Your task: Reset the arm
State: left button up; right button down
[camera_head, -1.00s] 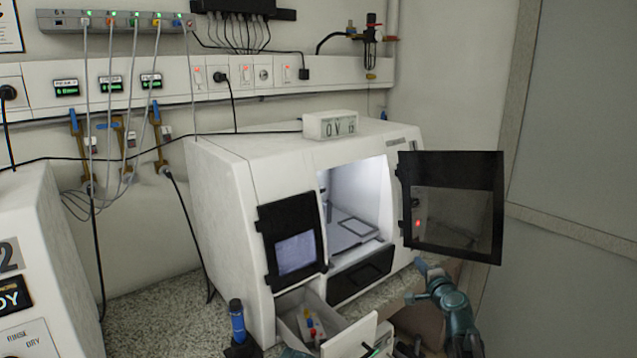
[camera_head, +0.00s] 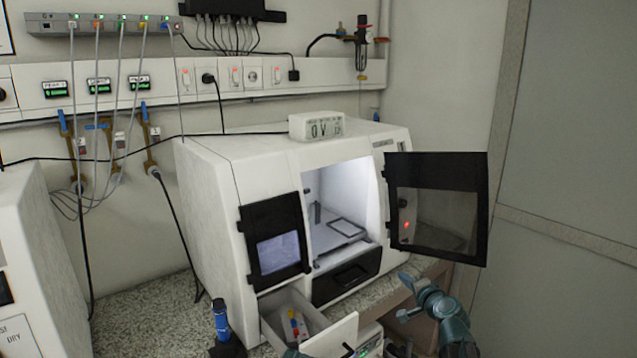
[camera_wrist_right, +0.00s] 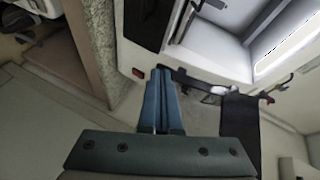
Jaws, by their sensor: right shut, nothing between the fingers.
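My right arm (camera_head: 445,312) reaches up from the bottom right in the head view, in front of the white machine's right side and below its open door. In the right wrist view, the two blue fingers of my right gripper (camera_wrist_right: 161,78) are together with nothing between them. They point towards the machine's lower front and look apart from it, though the exact gap is hard to judge. A small teal piece at the bottom edge of the head view may be part of my left arm. No left fingers show.
The white machine (camera_head: 210,190) has a lit chamber and its dark-framed door (camera_head: 438,220) swung open to the right. A drawer (camera_head: 335,338) with small coloured items stands pulled out below. The speckled counter (camera_head: 150,320) is clear at left.

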jog(key=s+a+f+n+g+y, duration=0.1)
jog(key=s+a+f+n+g, duration=0.85)
jog(key=s, duration=0.45)
jog(key=s+d+f+n+g+h, duration=0.1)
jog(key=s+f+g+h, duration=0.15)
jog(key=s, duration=0.45)
jog(key=s+d+f+n+g+h, duration=0.15)
jog(key=s+f, duration=0.25)
jog(key=s, duration=0.4)
jog(key=s+a+r+n+p, duration=0.1)
jog(key=s+a+n, duration=0.1)
jog(key=a, duration=0.3)
jog(key=s+a+r+n+g+h+p, duration=0.1)
jog(key=s+a+n+p, duration=0.1)
jog(key=a, duration=0.4)
jog(key=shift+s+r, duration=0.35)
jog(key=shift+s, duration=0.05)
